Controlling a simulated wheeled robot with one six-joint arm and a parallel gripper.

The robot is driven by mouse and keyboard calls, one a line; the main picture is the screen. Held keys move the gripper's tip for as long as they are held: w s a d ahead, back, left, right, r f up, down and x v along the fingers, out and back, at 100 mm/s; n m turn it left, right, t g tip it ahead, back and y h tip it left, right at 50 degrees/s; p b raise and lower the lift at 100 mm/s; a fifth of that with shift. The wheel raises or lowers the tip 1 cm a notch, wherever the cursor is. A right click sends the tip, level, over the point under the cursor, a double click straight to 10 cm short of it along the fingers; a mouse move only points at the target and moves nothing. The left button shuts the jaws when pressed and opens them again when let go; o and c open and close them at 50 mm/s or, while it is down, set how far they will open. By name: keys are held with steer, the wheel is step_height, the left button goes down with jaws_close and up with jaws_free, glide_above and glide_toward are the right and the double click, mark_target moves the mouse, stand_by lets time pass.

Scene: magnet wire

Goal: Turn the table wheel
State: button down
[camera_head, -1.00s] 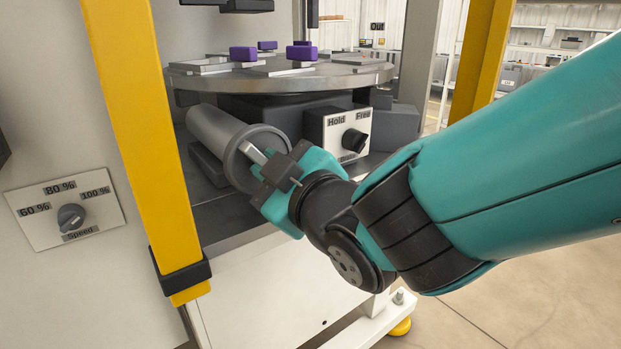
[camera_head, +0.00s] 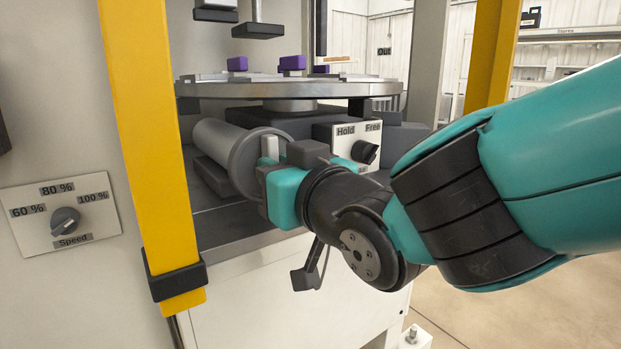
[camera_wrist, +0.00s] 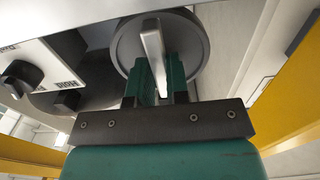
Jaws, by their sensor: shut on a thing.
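The table wheel is a grey cylinder (camera_head: 225,144) lying on its side under the round table (camera_head: 290,90), with a light flat bar across its front face. My gripper (camera_head: 268,172) is at that face in the head view, its teal fingers partly hidden by my wrist. In the wrist view the wheel's round face (camera_wrist: 190,45) is straight ahead. The bar (camera_wrist: 152,45) stands nearly upright between the two teal fingers of my gripper (camera_wrist: 158,82), which are shut on it. The table carries pale plates and purple blocks (camera_head: 292,63).
A Hold/Free switch box (camera_head: 350,143) sits right of the wheel, close to my wrist. A yellow post (camera_head: 150,140) stands to the left, with a speed dial panel (camera_head: 62,214) beyond it. A second yellow post (camera_head: 494,55) stands to the right.

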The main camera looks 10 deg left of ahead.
steer(key=shift+f, duration=0.1)
stand_by(0.3)
steer(key=c, duration=1.1)
jaws_free()
steer(key=b+v, duration=0.2)
steer(key=v, duration=1.5)
steer(key=shift+s, duration=0.2)
steer(key=shift+d, duration=0.1)
